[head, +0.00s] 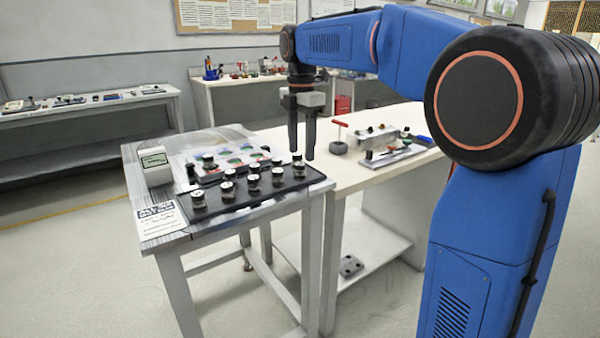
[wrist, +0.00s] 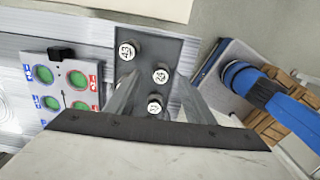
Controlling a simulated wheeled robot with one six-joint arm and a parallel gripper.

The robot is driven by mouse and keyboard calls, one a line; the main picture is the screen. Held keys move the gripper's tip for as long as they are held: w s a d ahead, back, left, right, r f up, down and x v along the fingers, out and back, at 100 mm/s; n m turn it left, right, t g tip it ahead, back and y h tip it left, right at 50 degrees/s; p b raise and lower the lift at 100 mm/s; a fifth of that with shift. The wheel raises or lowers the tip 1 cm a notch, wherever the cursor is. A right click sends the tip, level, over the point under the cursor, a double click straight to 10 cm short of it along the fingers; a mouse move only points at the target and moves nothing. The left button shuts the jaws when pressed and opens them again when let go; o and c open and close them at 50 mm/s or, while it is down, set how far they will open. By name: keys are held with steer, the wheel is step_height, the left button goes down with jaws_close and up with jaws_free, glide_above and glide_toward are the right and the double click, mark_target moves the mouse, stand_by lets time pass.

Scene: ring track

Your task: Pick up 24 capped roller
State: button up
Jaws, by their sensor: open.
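Several capped rollers with white tops and dark bodies stand upright on a black tray (head: 310,180) on the grey table. In the wrist view, three white numbered caps show on the dark tray (wrist: 172,46). The middle one (wrist: 161,76) seems to read 24, but the print is small and turned. Another cap (wrist: 127,51) is up and left of it, and one (wrist: 155,106) is just below it. My gripper (head: 301,154) is open and empty, pointing down at the tray's far right end. In the wrist view its fingers (wrist: 157,98) stand either side of the lower caps.
A board with green and red round spots (wrist: 61,85) lies beside the tray. A white device with a display (head: 154,166) and a printed card (head: 160,221) are at the table's left. A red-handled tool (head: 339,138) and metal fixtures (head: 392,154) occupy the adjoining bench.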

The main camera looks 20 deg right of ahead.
mark_target(300, 164)
steer(key=shift+s+a+f, duration=0.1)
steer(key=shift+a+f, duration=0.05)
steer(key=shift+f, duration=1.15)
steer(key=shift+s+a+f, duration=0.1)
steer(key=shift+f, duration=1.15)
jaws_close()
